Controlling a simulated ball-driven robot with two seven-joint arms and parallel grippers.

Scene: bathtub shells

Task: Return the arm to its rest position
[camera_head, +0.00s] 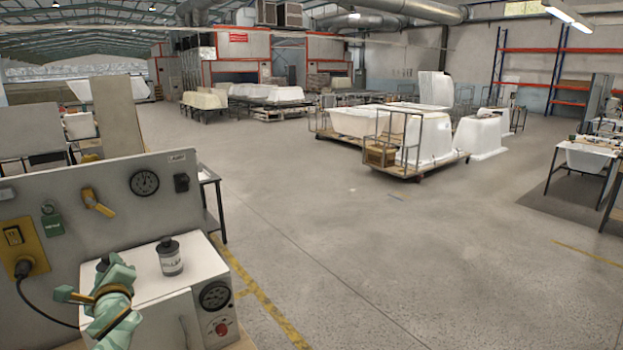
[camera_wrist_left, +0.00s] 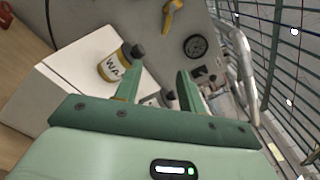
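My left gripper (camera_head: 88,282) is pale green and sits at the lower left of the head view, in front of a white cabinet (camera_head: 145,277). In the left wrist view its two dark green fingers (camera_wrist_left: 157,76) stand apart, and nothing is gripped between them. A bottle with a yellow label (camera_wrist_left: 114,66) and dark cap stands on the cabinet near one finger. A grey bottle with a black cap (camera_head: 171,259) stands on the cabinet top, right of the gripper in the head view. My right gripper is in neither view.
Behind the cabinet stands a grey panel (camera_head: 110,220) with a gauge (camera_head: 144,182), a yellow valve handle (camera_head: 97,203) and a yellow socket box (camera_head: 22,247) with a black cable. Open concrete floor (camera_head: 330,230) lies to the right. A cart with white tub shells (camera_head: 362,122) stands farther off.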

